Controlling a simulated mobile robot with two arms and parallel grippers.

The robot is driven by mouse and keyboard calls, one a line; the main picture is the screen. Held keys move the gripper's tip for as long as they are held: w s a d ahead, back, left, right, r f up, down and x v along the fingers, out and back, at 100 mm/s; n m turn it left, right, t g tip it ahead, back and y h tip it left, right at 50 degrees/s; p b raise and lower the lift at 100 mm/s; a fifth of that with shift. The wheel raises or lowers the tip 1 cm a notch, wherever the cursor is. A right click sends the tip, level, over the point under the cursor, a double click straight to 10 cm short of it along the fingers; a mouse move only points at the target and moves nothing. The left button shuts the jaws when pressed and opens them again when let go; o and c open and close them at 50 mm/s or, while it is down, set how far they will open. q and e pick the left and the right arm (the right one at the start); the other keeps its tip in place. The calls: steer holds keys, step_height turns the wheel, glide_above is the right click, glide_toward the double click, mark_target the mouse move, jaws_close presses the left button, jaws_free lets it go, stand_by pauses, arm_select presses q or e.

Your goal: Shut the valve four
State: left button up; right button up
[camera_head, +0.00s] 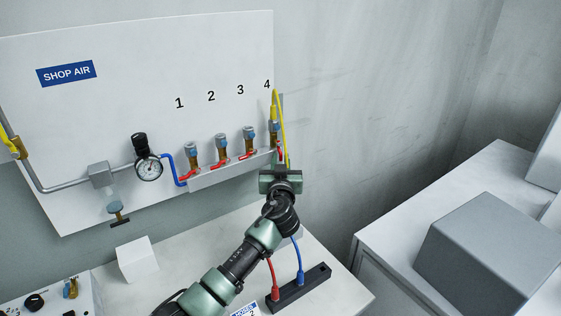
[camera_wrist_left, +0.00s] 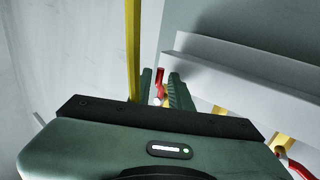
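Valve four (camera_head: 274,132) is the rightmost of the numbered valves on the wall panel, under the label 4, with a yellow hose on its top. Its red handle (camera_head: 281,155) points down and is partly hidden by my left gripper (camera_head: 281,170). In the left wrist view the red handle (camera_wrist_left: 160,86) shows between the two green fingers of my left gripper (camera_wrist_left: 162,90). The fingers stand a little apart, with a narrow gap beside the handle, so they look open around it. Contact is hard to judge. My right gripper is out of view.
Valves one (camera_head: 191,156), two (camera_head: 221,146) and three (camera_head: 249,138) have red handles lying to the left. A yellow hose (camera_wrist_left: 132,45) hangs close beside my left fingers. A black manifold (camera_head: 300,288) with red and blue hoses sits on the bench below.

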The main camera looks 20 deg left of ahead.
arm_select(q)
jaws_close()
steer(key=r+m+g+p, duration=0.1)
steer(key=m+g+p, duration=0.1)
steer(key=p, duration=0.3)
steer(key=s+a+r+m+g+p, duration=0.1)
steer(key=m+g+p, duration=0.1)
steer(key=p, duration=0.4)
steer(key=s+r+m+g+p, duration=0.1)
steer(key=m+p, duration=0.1)
steer(key=p, duration=0.3)
steer(key=shift+a+m+g+y+p, duration=0.2)
steer(key=shift+m+g+y+p, duration=0.1)
steer(key=shift+m+g+y, duration=0.1)
steer(key=shift+r+m+g+p, duration=0.2)
steer(key=shift+m+g+p, duration=0.3)
steer(key=shift+p, duration=0.15)
steer(key=shift+r+m+g+y+p, duration=0.25)
steer(key=shift+m+g+y+p, duration=0.15)
steer(key=shift+m+g, duration=0.15)
steer(key=shift+r+m+g+y, duration=0.2)
steer(key=shift+m+g+y, duration=0.15)
steer(key=shift+g, duration=0.1)
steer(key=shift+r+m+g+y+b, duration=0.4)
steer(key=shift+m+g+y, duration=0.05)
steer(key=shift+m+g, duration=0.35)
jaws_free()
